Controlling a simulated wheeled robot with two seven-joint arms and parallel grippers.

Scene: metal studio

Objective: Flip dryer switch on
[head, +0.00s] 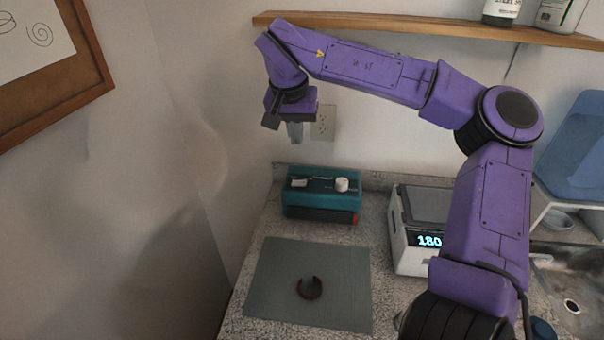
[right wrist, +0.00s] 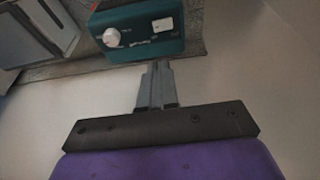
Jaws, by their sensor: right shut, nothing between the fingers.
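The dryer is a teal box (head: 321,194) at the back of the counter, against the wall. Its top panel carries a white rocker switch (head: 299,183) at the left and a white round knob (head: 342,184) at the right. In the right wrist view the dryer (right wrist: 148,42) shows at the top, with the switch (right wrist: 162,25) and knob (right wrist: 112,37). My right gripper (head: 295,133) points down above the back of the dryer, apart from it, shut and empty. Its fingers also show in the right wrist view (right wrist: 156,72). My left gripper is out of view.
A grey mat (head: 281,290) with a dark C-shaped ring (head: 309,287) lies in front of the dryer. A scale (head: 410,262) reading 180 stands to the right. A wooden shelf (head: 400,27) runs above, and a wall outlet (head: 323,122) is behind the gripper.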

